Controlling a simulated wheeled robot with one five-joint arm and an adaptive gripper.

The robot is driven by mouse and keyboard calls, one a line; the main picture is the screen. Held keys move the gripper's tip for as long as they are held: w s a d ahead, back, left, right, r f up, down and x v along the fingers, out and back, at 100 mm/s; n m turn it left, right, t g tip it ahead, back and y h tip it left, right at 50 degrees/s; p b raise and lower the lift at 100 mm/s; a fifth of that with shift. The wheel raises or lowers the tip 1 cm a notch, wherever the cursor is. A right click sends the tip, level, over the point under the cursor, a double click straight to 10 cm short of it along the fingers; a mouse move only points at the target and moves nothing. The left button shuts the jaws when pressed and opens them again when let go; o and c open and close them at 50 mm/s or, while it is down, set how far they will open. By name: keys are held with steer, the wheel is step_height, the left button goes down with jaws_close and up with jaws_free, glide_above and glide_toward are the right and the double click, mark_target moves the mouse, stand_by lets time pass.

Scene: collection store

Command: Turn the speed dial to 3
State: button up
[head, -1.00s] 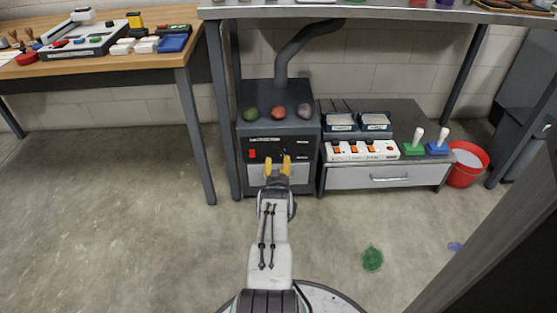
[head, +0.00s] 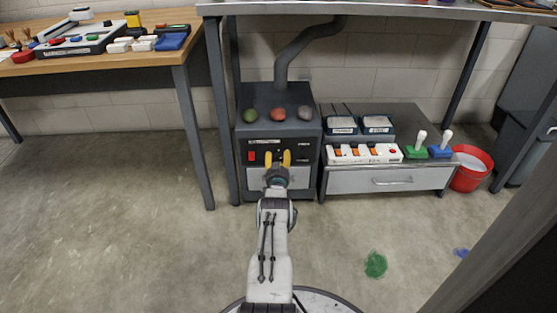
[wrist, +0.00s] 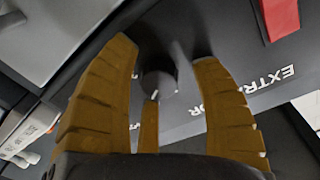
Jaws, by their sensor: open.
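The dark grey extractor box (head: 250,185) stands under the metal bench, with a black front panel. Its dial (wrist: 158,84) is a small dark round knob with a short white mark, seen in the wrist view between my yellow fingers. My gripper (head: 277,157) is open in front of the panel, and its fingers hide the dial in the head view. In the wrist view the fingers (wrist: 165,75) are spread on either side of the knob, and I cannot tell whether they touch it. No dial numbers are readable.
A red switch (head: 251,156) is on the panel, left of my gripper. Several stones, one of them red (head: 278,114), lie on the box top. A power strip (head: 362,153) sits on the low cabinet at right. A red bucket (head: 470,168) stands beyond it. The floor at left is clear.

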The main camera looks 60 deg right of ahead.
steer(key=shift+c, duration=0.3)
jaws_close()
stand_by(0.3)
steer(key=shift+w+a+m, duration=0.1)
steer(key=shift+w+m, duration=0.05)
steer(key=shift+m, duration=2.65)
steer(key=shift+c, duration=1.1)
jaws_free()
steer(key=shift+w, duration=0.1)
steer(key=shift+o, duration=1.4)
